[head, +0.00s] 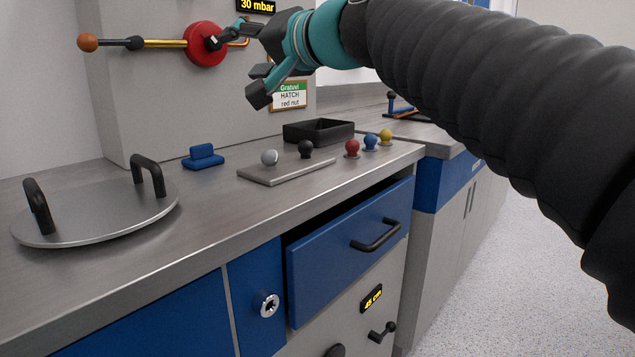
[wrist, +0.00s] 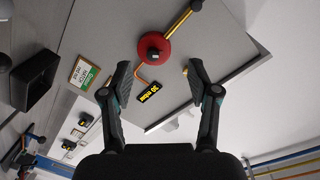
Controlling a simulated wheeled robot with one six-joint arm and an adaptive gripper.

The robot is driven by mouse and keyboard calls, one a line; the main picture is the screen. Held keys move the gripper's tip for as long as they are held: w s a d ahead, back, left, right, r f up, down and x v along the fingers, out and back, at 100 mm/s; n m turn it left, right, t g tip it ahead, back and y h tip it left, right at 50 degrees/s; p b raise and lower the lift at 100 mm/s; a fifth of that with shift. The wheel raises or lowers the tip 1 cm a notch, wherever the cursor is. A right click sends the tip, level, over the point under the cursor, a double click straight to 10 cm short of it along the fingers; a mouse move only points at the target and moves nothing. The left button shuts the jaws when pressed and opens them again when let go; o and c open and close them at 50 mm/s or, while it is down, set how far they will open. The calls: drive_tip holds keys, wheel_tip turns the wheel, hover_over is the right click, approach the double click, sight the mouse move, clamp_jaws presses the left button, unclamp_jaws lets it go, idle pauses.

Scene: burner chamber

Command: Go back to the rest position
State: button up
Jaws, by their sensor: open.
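My gripper (head: 238,70) is open and empty, held up in front of the grey wall panel above the worktop. In the wrist view its two fingers (wrist: 158,74) are spread wide with nothing between them. A red round hub (head: 205,50) with a brass rod and an orange ball end (head: 88,42) is on the panel. In the head view my upper finger overlaps the hub. In the wrist view the hub (wrist: 154,47) lies beyond the fingertips, apart from them. My dark sleeved arm fills the upper right of the head view.
The worktop holds a round lid (head: 95,212) with two black handles, a blue block (head: 203,157), a plate (head: 285,172) with knobs, and a black tray (head: 318,132). Red, blue and yellow knobs stand near its edge. A blue drawer (head: 345,255) sticks out slightly below. Floor at right is clear.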

drive_tip(key=s+d+f+h, duration=0.2)
drive_tip(key=d+f, duration=0.2)
drive_tip(key=f, duration=0.3)
drive_tip(key=s+d+f+g+h, duration=0.1)
drive_tip(key=s+d+f+h, duration=0.1)
drive_tip(key=f, duration=0.5)
drive_tip(key=s+d+f+g+h, duration=0.1)
drive_tip(key=s+d+f+h, duration=0.1)
drive_tip(key=d+f, duration=0.3)
drive_tip(key=shift+s+d+f, duration=0.2)
drive_tip(key=shift+s+f, duration=0.2)
drive_tip(key=shift+f, duration=0.15)
drive_tip(key=shift+s+d+f, duration=0.2)
drive_tip(key=shift+s+f, duration=0.15)
drive_tip(key=shift+f, duration=0.2)
drive_tip(key=s+d+f+g+h, duration=0.1)
drive_tip(key=s+d+f+h, duration=0.1)
drive_tip(key=s+d+f, duration=0.2)
drive_tip(key=s+d+f+g+h, duration=0.1)
drive_tip(key=s+d+f, duration=0.4)
drive_tip(key=f, duration=0.6)
drive_tip(key=s+d+f+g+h, duration=0.1)
drive_tip(key=s+d+f+h, duration=0.2)
drive_tip(key=s+d+f, duration=0.2)
wheel_tip(320, 180, down, 3)
drive_tip(key=shift+s+r+g+h, duration=0.1)
drive_tip(key=shift+s+g+h, duration=0.2)
drive_tip(key=shift+s+g, duration=0.15)
